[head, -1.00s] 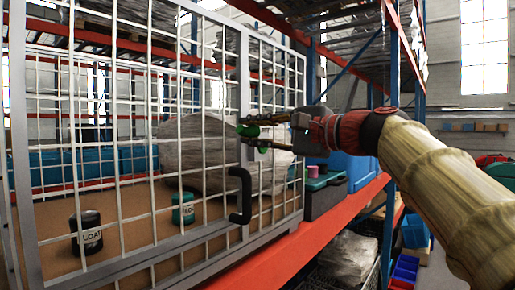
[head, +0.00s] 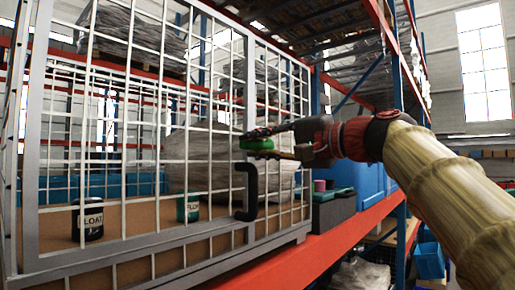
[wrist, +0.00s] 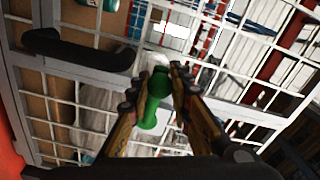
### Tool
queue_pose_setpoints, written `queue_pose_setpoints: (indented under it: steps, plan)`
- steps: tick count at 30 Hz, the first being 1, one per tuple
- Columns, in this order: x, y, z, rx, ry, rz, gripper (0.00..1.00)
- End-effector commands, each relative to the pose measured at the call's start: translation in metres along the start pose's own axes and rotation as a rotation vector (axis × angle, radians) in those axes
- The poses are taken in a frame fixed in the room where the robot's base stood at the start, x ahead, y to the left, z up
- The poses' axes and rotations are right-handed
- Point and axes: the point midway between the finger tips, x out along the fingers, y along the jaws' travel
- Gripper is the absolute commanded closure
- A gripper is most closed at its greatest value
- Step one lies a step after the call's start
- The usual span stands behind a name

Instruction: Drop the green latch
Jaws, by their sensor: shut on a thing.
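The green latch (head: 257,143) is on the upright frame bar of a wire-mesh cage door, just above a black handle (head: 251,192). My gripper (head: 263,144) reaches in from the right, with its fingers above and below the latch. In the wrist view, my gripper (wrist: 168,78) is shut on the green latch (wrist: 153,100), whose rounded end points down between the fingers. The black handle also shows in the wrist view (wrist: 80,48), at the upper left. The fingers partly hide the latch.
Behind the mesh, a dark labelled can (head: 90,222) and a green can (head: 188,208) stand on a brown board. A large grey wrapped bundle (head: 205,160) sits behind them. A red shelf beam (head: 330,245) runs below the cage. Blue bins (head: 365,178) stand to the right.

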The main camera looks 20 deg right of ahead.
Motion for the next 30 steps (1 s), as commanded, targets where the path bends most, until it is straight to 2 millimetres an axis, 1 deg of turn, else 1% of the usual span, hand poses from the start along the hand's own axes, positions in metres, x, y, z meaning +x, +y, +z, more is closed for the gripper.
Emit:
queue_pose_setpoints:
  steps: [1, 9, 10, 20, 30]
  plan:
    - [0.0007, 0.0027, 0.0000, -0.002, -0.002, 0.004, 1.00]
    - [0.0008, 0.0033, 0.0000, -0.001, -0.003, 0.005, 1.00]
    - [0.0008, 0.0034, 0.0000, -0.001, -0.003, 0.005, 0.79]
    - [0.0005, 0.0022, 0.0000, -0.001, -0.002, 0.003, 0.60]
    - [-0.0020, 0.0014, -0.0003, -0.002, 0.000, 0.003, 0.60]
